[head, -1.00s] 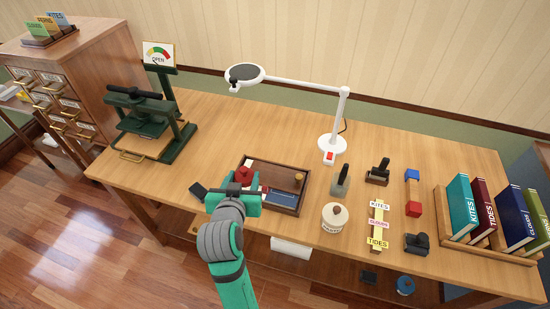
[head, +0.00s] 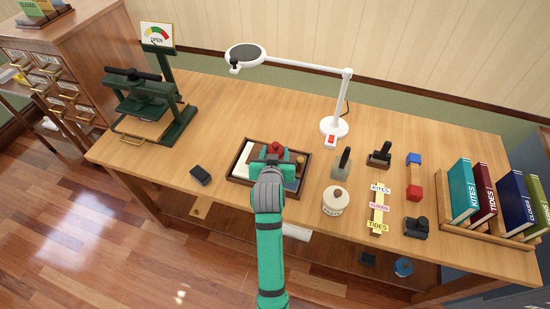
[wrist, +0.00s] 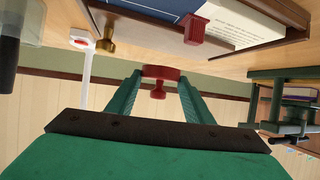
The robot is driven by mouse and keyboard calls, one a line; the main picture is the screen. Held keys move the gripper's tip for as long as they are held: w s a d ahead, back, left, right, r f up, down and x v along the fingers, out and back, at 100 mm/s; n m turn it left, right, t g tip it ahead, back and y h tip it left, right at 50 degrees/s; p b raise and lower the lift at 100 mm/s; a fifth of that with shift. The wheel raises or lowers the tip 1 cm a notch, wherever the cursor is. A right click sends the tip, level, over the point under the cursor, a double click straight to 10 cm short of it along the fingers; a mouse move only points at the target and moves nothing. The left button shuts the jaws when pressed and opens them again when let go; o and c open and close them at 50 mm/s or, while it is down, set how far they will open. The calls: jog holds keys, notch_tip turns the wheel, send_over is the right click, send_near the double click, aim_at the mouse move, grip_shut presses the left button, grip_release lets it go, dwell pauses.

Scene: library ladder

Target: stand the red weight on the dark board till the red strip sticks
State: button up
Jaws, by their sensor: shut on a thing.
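The red weight (head: 276,148), a disc with a knob, is between the fingers of my gripper (head: 270,161), which is shut on it. In the wrist view the weight (wrist: 160,73) sits at the fingertips, apart from the board. In the head view it appears over the far part of the shallow wooden tray (head: 238,174). The dark blue board (wrist: 152,5) lies in the tray beside a white printed page (wrist: 235,22). A small red piece (wrist: 193,28), perhaps the red strip, shows where they meet. My gripper hides much of the board in the head view.
A brass knob (head: 301,160) stands at the tray's right side. A white paste jar (head: 334,201), a grey-bladed tool (head: 342,163) and the lamp base (head: 334,127) stand to the right. The green press (head: 150,105) is at left. A black block (head: 201,174) lies left of the tray.

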jog(key=shift+w+d+f, duration=0.2)
jog(key=shift+f, duration=0.1)
jog(key=shift+w+f, duration=0.1)
jog(key=shift+f, duration=1.6)
jog(key=o, duration=1.4)
jog(key=shift+w+f, duration=0.1)
jog(key=shift+c, duration=0.2)
